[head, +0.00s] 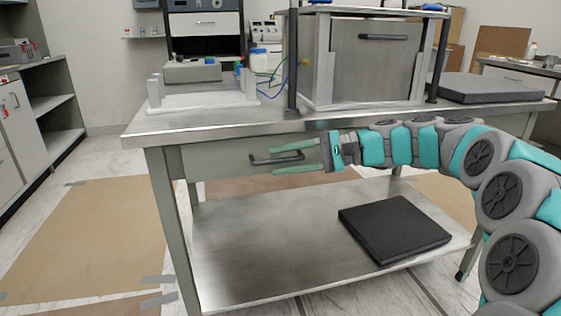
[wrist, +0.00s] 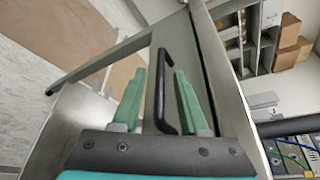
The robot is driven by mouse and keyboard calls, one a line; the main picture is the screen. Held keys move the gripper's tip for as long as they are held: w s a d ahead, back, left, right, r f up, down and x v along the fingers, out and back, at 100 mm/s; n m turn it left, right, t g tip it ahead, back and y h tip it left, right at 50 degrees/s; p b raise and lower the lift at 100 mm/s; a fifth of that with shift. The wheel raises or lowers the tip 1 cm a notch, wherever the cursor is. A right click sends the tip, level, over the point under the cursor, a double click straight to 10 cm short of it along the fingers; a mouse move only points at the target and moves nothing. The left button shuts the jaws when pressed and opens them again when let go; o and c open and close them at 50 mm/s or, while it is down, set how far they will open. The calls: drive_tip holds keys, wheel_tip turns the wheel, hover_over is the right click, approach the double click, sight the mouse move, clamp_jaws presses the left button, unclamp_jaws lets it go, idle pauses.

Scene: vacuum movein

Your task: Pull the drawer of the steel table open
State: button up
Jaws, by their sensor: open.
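The steel table (head: 290,119) stands in front of me with a drawer (head: 225,160) under its top at the left. The drawer looks shut, its front flush with the table. Its dark bar handle (head: 262,160) runs along the drawer front, and it also shows in the wrist view (wrist: 160,92). My gripper (head: 288,158) is open at the handle, with its green fingers pointing left. In the wrist view the fingers of my gripper (wrist: 162,95) lie on either side of the handle. I cannot tell whether either finger touches it.
A steel box (head: 370,60) with a handle, a white stand (head: 200,103) and a grey slab (head: 490,88) stand on the tabletop. A black slab (head: 393,228) lies on the lower shelf (head: 260,250). Brown sheets (head: 90,235) cover floor to the left, which is otherwise clear.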

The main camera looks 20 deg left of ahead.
drive_tip(key=shift+s+a+f, duration=0.1)
drive_tip(key=shift+a, duration=0.35)
clamp_jaws()
idle(1.1)
